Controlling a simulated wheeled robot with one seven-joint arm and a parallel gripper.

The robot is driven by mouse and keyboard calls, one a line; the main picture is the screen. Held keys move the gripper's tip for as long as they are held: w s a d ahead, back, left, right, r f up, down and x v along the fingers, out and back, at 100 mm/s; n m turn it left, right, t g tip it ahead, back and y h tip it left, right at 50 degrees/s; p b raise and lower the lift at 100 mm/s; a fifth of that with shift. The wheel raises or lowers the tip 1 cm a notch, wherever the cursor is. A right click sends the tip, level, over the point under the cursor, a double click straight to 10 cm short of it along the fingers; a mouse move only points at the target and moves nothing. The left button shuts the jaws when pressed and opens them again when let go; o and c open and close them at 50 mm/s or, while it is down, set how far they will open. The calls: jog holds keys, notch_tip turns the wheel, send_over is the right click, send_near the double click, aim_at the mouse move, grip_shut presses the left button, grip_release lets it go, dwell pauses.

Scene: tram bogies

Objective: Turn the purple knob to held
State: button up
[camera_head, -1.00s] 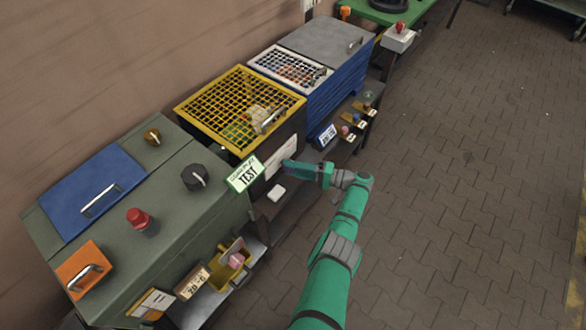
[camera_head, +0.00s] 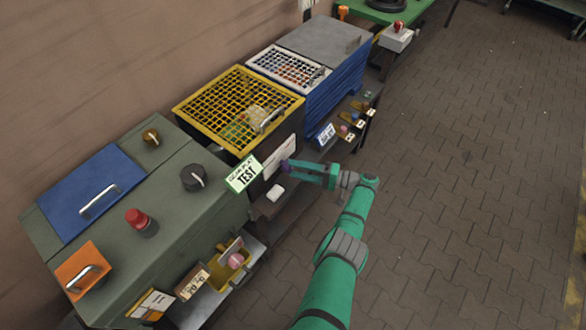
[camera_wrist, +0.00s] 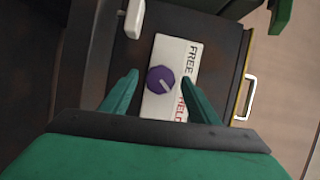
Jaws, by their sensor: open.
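The purple knob (camera_wrist: 159,80) sits on a white plate (camera_wrist: 172,52) marked FREE and, in red, HELD. Its light pointer mark slants toward the lower right in the wrist view, on the lettered side; I cannot tell that it lines up with either word. My gripper (camera_wrist: 160,76) is open, with one finger on each side of the knob and a visible gap to each. In the head view the knob (camera_head: 285,166) shows as a small purple spot at the tips of my gripper (camera_head: 292,168), at the front of the yellow-grilled box.
A white handle (camera_wrist: 134,18) stands near the knob in the wrist view. The green cabinet (camera_head: 185,215) carries a black knob (camera_head: 193,177) and a red button (camera_head: 138,219). The paved floor (camera_head: 470,200) at right is clear.

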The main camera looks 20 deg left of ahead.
jog(key=shift+d+r, duration=0.1)
jog(key=shift+d, duration=2.45)
